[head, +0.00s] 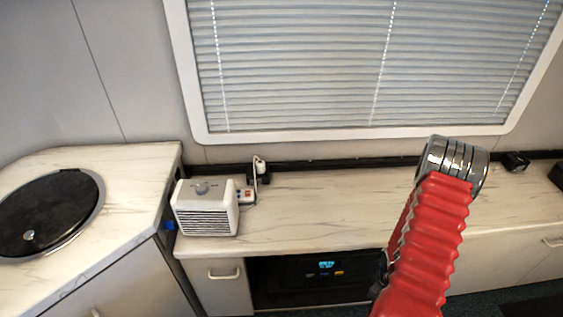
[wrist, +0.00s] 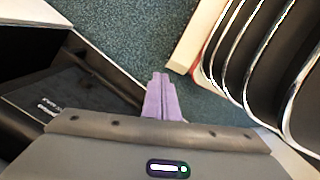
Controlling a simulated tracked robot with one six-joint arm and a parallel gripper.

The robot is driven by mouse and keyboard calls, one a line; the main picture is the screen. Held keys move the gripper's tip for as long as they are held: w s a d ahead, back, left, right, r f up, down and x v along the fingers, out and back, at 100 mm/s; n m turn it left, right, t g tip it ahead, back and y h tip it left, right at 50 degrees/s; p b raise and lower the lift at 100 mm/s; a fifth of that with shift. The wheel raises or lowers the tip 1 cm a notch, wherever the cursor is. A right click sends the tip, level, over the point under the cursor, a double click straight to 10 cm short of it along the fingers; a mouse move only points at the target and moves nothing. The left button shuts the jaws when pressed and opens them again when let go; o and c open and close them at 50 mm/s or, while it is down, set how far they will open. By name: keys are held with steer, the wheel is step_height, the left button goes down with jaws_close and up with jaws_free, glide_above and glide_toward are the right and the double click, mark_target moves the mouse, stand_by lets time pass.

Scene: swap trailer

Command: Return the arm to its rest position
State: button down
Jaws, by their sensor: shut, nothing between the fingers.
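My gripper (wrist: 160,98) shows in the wrist view as two purple fingers, pressed together and empty. They point over a dark green carpet (wrist: 120,35) and hold nothing. In the head view my arm, in a ribbed red sleeve with a chrome-ringed joint, rises at the right in front of the counter. My gripper cannot be made out in the head view.
A white heater-like box (head: 207,222) stands on the marble-look counter (head: 320,210), beside a small socket unit (head: 245,196). A round black lid (head: 50,212) is on the left worktop. A blinded window (head: 300,65) is behind. The middle of the counter is clear.

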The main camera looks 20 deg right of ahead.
steer(key=w+a+r+m, duration=0.2)
steer(key=a+r, duration=0.1)
steer(key=r, duration=0.6)
steer(key=w+a+r+m, duration=0.2)
steer(key=a+r, duration=0.1)
steer(key=r, duration=0.6)
steer(key=w+a+r+m, duration=0.1)
steer(key=a+r+m, duration=0.15)
steer(key=r, duration=0.55)
steer(key=s+a+r+n+t, duration=0.1)
steer(key=a+r+t, duration=0.2)
steer(key=a+r, duration=0.8)
steer(key=a+r+n+t, duration=0.2)
steer(key=a+r+t, duration=0.1)
steer(key=a+r, duration=0.9)
step_height(320, 180, up, 5)
steer(key=shift+s+a+f+t, duration=0.15)
steer(key=shift+s+t, duration=0.15)
steer(key=shift+s, duration=0.05)
